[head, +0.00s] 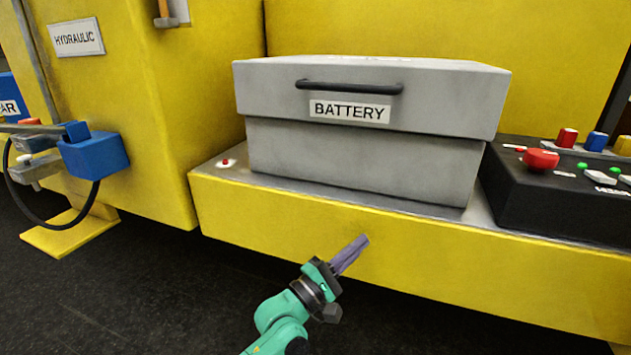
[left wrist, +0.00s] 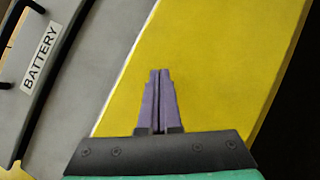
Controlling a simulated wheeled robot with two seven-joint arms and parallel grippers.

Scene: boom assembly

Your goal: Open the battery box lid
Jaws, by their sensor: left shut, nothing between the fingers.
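The grey battery box (head: 355,165) stands on the yellow machine's ledge, and its lid (head: 440,95) is down on it. A black handle (head: 349,87) runs across the lid's front, above a white BATTERY label (head: 349,110). My left gripper (head: 364,240) is in front of the yellow ledge face, below the box and apart from the lid. Its purple fingers are closed together and empty. In the left wrist view the fingers (left wrist: 160,72) show against the yellow face, with the label (left wrist: 41,57) and part of the handle (left wrist: 12,50) at upper left. My right gripper is not in view.
A black control panel (head: 530,190) with a red button (head: 541,159) and coloured switches stands right of the box. A yellow HYDRAULIC cabinet (head: 150,120) rises at left, with a blue block (head: 95,155) and black hose. Open dark floor lies in front of the ledge.

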